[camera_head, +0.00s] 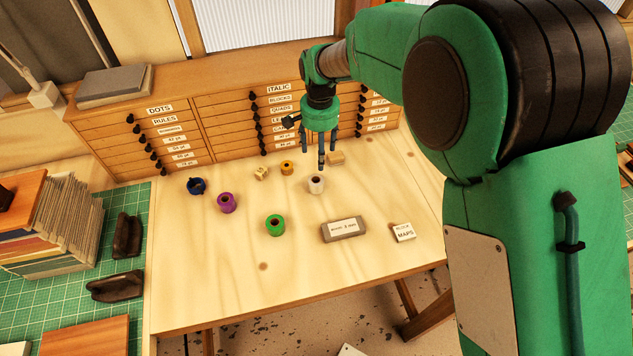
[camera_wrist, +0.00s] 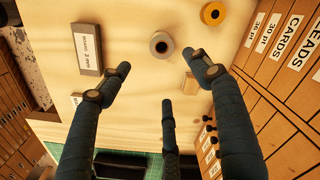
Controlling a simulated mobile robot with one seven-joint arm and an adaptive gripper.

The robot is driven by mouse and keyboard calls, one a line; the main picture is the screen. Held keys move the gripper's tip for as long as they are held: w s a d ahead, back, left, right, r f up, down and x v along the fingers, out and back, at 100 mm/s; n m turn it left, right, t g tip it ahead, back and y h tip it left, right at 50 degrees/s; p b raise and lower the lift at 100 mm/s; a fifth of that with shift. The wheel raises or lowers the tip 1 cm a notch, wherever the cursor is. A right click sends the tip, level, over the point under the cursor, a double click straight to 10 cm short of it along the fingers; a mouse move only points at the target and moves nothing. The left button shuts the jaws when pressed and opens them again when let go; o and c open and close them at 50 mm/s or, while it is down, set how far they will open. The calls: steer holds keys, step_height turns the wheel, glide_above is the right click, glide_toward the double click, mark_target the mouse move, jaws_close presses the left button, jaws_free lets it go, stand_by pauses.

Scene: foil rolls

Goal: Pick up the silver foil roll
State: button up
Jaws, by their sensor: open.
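The silver foil roll (camera_head: 317,184) stands upright on the pale wooden table, toward its far side. In the wrist view the silver roll (camera_wrist: 159,43) shows its dark centre hole, beyond the fingertips and apart from them. My gripper (camera_head: 322,164) points down above and slightly behind the roll in the head view. In the wrist view my gripper (camera_wrist: 160,78) has its three dark fingers spread, with nothing between them.
A gold roll (camera_head: 287,167) and wooden block (camera_head: 337,157) are nearby. Blue (camera_head: 196,186), purple (camera_head: 227,203) and green (camera_head: 275,225) rolls stand left. A grey labelled block (camera_head: 343,230) lies in front. Drawers (camera_head: 230,118) line the back. The table's front is clear.

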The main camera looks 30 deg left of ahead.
mark_target(316, 180)
steer(key=shift+s+a+f, duration=0.2)
steer(key=shift+a+f, duration=0.25)
steer(key=shift+a, duration=0.05)
steer(key=shift+f, duration=4.3)
steer(key=shift+f+b, duration=0.35)
steer(key=shift+f, duration=2.25)
